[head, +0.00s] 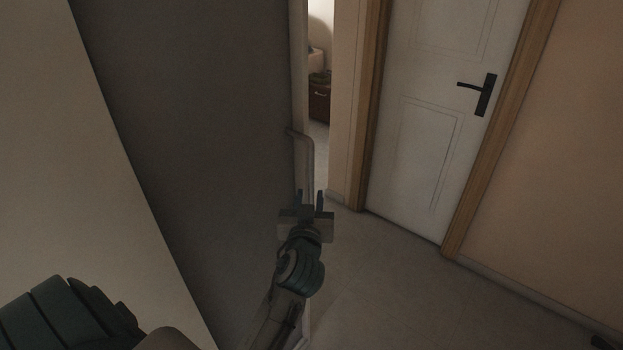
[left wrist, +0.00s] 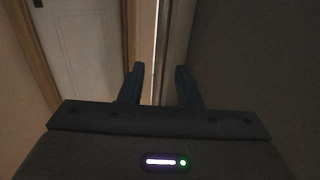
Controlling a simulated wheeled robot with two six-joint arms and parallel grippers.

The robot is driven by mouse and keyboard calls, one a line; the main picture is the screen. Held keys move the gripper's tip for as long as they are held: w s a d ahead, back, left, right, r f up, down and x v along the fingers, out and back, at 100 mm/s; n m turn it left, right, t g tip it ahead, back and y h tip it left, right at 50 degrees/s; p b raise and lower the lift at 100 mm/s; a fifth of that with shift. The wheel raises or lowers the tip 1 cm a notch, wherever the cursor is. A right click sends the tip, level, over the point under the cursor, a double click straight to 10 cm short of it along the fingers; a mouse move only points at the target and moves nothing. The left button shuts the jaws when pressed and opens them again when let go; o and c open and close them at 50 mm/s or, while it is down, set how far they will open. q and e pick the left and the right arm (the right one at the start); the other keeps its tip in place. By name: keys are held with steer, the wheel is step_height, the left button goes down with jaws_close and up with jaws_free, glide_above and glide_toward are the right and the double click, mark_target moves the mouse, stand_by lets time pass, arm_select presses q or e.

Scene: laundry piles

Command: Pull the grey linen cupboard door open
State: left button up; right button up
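The grey linen cupboard door (head: 190,110) is a tall dark panel filling the left middle of the head view. A long pale bar handle (head: 308,160) runs down near its right edge. My left gripper (head: 311,198) is at the handle's height range, with one finger seen on each side of the bar. In the left wrist view its two fingers (left wrist: 157,88) stand apart, with a narrow upright strip seen in the gap. I cannot tell whether either finger touches the bar. The gripper and forearm hide the handle's lower part. My right gripper is not seen.
A white door (head: 420,120) with a black lever handle and wooden frame stands closed at the right. A narrow gap beyond the grey panel shows another room with a dark brown cabinet (head: 319,102). The floor (head: 400,280) to the right of my left arm is clear.

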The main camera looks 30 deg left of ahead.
mark_target(311, 185)
arm_select(q)
steer(key=p+x, duration=0.1)
steer(key=x, duration=0.3)
steer(key=shift+w+a+r, duration=0.15)
steer(key=shift+w+a, duration=0.05)
steer(key=shift+w, duration=0.05)
steer(key=shift+w+a, duration=0.35)
steer(key=shift+w, duration=0.3)
jaws_close()
